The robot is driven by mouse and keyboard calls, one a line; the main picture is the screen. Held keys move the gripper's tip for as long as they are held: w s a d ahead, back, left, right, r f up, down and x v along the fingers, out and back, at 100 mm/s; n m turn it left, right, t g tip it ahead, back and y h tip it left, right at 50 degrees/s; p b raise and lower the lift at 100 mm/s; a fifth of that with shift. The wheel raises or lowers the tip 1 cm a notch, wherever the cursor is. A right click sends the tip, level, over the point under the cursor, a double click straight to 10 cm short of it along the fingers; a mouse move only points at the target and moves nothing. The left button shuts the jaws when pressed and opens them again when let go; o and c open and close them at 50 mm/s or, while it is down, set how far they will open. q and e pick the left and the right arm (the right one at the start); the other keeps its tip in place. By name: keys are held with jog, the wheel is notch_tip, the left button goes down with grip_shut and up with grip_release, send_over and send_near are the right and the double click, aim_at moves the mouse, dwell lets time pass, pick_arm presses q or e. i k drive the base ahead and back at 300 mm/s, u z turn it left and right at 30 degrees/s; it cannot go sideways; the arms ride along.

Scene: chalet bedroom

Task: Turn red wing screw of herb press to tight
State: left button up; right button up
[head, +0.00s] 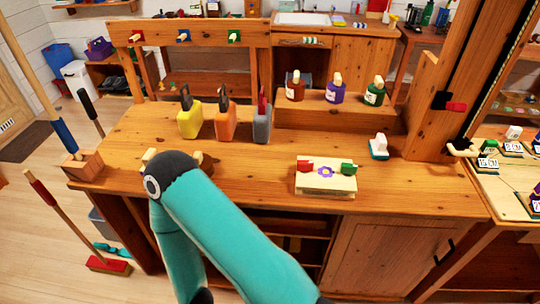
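The herb press (326,180) is a pale flat block with a purple flower mark, lying near the front edge of the wooden workbench (250,180). Its red wing screw (305,166) stands at the top left, and a green wing screw (348,169) stands at the top right. How tight the red screw is cannot be told at this size. One teal arm of mine bends at a dark joint left of the press, apart from it. Neither gripper shows. Nothing of mine touches the press.
Yellow (190,122), orange (225,124) and grey (262,124) holders with tools stand behind. Red (295,88), purple (336,92) and green (374,92) bottles sit on a raised shelf. A white-and-teal item (379,147) stands right of the press. The bench around the press is clear.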

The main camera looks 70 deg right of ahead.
aim_at(305, 166)
jog(key=u, duration=0.2)
jog(key=i, duration=0.6)
jog(key=z, duration=2.2)
jog(key=k, duration=0.5)
jog(key=z, duration=0.15)
jog(key=i, duration=0.55)
jog(key=u, duration=0.25)
jog(key=k, duration=0.4)
jog(key=z, duration=0.2)
